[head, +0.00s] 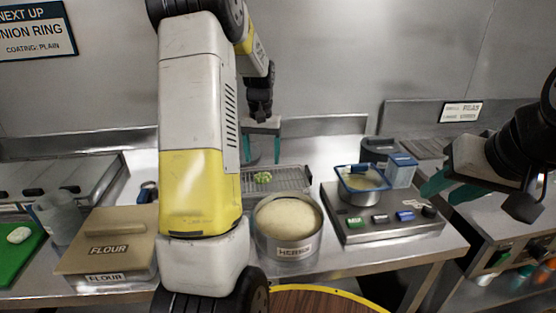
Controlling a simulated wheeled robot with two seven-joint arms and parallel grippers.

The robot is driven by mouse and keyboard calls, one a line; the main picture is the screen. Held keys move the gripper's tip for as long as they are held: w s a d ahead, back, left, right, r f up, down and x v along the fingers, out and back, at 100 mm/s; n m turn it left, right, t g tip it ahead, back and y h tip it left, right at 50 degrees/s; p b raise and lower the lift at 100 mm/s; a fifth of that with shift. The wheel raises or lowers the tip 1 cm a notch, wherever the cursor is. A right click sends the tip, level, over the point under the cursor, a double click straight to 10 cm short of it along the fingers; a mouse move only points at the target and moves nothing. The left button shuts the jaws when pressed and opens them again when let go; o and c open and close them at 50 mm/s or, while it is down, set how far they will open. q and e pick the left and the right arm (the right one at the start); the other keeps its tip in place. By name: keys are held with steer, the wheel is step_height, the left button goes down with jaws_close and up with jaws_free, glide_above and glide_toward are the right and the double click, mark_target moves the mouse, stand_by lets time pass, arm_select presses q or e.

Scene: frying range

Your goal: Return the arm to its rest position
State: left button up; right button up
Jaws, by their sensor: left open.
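My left gripper (263,155) hangs fingers-down over the back of the counter. Its two teal fingers are apart with nothing seen between them. It is above and behind a wire rack tray (292,180) that holds a small green item (263,177). My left arm's white and yellow link fills the left centre and hides part of the counter. My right gripper (446,190) is at the right edge of the view, beside the scale unit. Its teal fingers look spread and empty.
A round tub labelled HERBS (289,250) stands in front of the rack. A FLOUR box (108,245), a grey cup (59,216) and a green board (17,255) are at left. A fryer (510,235) is at right.

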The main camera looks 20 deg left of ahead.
arm_select(q)
steer(key=shift+r, duration=0.95)
steer(key=s+d+r+t, duration=0.2)
steer(key=s+d+r, duration=0.2)
steer(key=s, duration=0.4)
steer(key=s+d+r+m+t+h, duration=0.1)
steer(key=s+d+r, duration=0.3)
steer(key=s, duration=0.4)
steer(key=s+d+r+m+t+h, duration=0.1)
steer(key=s+d+r+t, duration=0.2)
steer(key=s, duration=0.5)
steer(key=d+r, duration=0.1)
steer(key=d, duration=0.1)
steer(key=shift+s+d+r, duration=0.15)
steer(key=shift+s+d, duration=0.15)
steer(key=shift+s, duration=0.1)
